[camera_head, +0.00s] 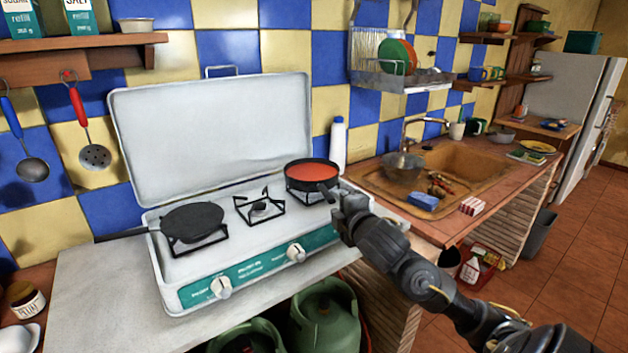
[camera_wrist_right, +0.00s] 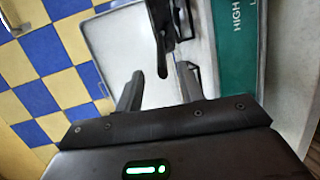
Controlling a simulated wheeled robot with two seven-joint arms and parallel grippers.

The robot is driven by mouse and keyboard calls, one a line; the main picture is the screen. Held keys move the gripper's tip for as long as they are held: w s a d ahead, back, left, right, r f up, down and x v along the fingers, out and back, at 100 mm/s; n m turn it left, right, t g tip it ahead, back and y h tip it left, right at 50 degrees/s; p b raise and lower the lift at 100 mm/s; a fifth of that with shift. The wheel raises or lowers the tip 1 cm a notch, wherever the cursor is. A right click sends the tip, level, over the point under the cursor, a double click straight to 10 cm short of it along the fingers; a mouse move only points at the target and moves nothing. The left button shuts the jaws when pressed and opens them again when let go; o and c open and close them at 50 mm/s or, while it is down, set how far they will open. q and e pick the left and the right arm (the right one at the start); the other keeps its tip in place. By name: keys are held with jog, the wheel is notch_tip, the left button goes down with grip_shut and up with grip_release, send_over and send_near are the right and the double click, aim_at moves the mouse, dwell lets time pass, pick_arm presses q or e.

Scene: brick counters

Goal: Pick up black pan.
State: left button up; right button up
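A flat black pan (camera_head: 192,220) sits on the left burner, its handle pointing left. A second dark pan with red contents (camera_head: 312,172) sits on the right burner, its handle (camera_head: 326,192) pointing toward the front right. My right gripper (camera_head: 341,207) is near that handle. A dark shape, likely this handle (camera_wrist_right: 161,40), lies just beyond the fingertips. My left gripper is not seen.
The white stove (camera_head: 250,245) has its lid (camera_head: 215,135) raised behind the burners. A white bottle (camera_head: 338,143) stands behind the right burner. A sink (camera_head: 455,165) lies to the right. Green gas bottles (camera_head: 322,325) stand below the counter. The middle burner (camera_head: 259,207) is empty.

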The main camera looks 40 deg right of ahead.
aim_at(327, 192)
jog(key=shift+x, duration=1.15)
jog(key=shift+w, duration=0.2)
jog(key=shift+d+p+x, duration=0.15)
jog(key=shift+p+x, duration=0.15)
jog(key=shift+x, duration=1)
jog(key=shift+d+p+x, duration=0.15)
jog(key=shift+p+x, duration=0.15)
jog(key=shift+x, duration=1.05)
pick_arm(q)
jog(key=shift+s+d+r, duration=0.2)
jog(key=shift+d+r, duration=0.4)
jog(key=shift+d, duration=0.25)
pick_arm(e)
jog(key=shift+s+f, duration=0.15)
jog(key=shift+f, duration=0.05)
jog(key=shift+c, duration=0.5)
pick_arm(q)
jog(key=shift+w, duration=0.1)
pick_arm(e)
grip_shut()
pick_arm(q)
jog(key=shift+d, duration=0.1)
pick_arm(e)
jog(key=shift+r, duration=0.15)
